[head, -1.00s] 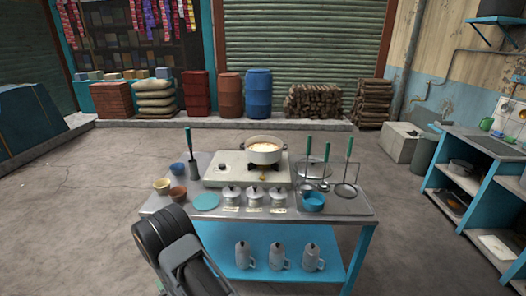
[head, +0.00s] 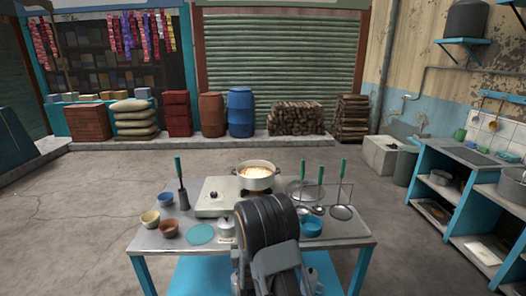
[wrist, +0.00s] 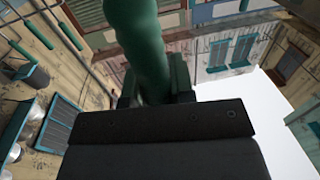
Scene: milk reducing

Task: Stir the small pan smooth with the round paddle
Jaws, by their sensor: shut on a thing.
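In the wrist view my gripper (wrist: 155,90) is shut on a thick green handle (wrist: 140,40). The working end of that tool is out of sight, so I cannot tell if it is the round paddle. In the head view my arm hides the gripper and the held tool. A two-handled silver pan (head: 257,171) with pale, milky contents stands on the stove (head: 215,193), just beyond my arm. A green-handled flat tool (head: 181,182) stands upright at the table's left. Several green-handled tools stand at the right, including one with a round, flat end (head: 342,212).
A shelved counter (head: 450,200) stands at the right. The floor left of the table is clear.

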